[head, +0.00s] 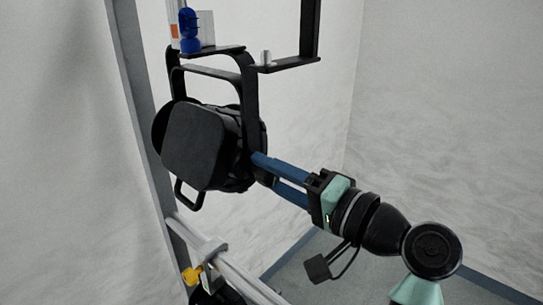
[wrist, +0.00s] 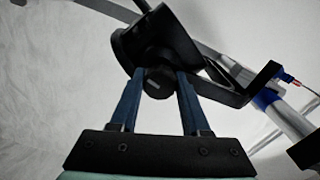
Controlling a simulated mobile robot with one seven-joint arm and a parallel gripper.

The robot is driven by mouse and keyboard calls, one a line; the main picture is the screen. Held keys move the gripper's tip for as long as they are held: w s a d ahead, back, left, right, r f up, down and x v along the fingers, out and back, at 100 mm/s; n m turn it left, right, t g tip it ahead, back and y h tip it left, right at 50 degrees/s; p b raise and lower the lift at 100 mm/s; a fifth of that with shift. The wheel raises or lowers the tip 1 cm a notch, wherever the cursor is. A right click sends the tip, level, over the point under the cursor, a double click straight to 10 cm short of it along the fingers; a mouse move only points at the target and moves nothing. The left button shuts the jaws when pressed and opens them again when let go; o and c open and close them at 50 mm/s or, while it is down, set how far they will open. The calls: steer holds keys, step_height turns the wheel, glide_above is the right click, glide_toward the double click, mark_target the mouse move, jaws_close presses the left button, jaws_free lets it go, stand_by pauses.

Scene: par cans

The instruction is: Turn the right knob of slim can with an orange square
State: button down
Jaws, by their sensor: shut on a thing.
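A black stage can (head: 195,148) hangs in a black yoke at the middle left of the head view. Its knob (wrist: 158,82) is a round black piece with a light line on its face, seen in the wrist view at the yoke's arm. My gripper (head: 262,167) reaches in from the right with its blue fingers at the yoke's right side. In the wrist view my gripper (wrist: 157,78) has one blue finger on each side of the knob and is shut on it. In the head view the knob is hidden. No orange square shows on the can's visible face.
A blue fitting (head: 188,30) and a white piece with an orange patch (head: 173,22) are above the can. A grey pole (head: 142,110) stands left. A rail with a yellow-handled clamp (head: 193,275) lies below. The right side is free.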

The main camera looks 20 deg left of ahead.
steer(key=shift+m+p, duration=1.7)
steer(key=shift+m, duration=0.2)
steer(key=shift+c, duration=1.8)
jaws_free()
steer(key=b+v, duration=0.5)
steer(key=v, duration=0.8)
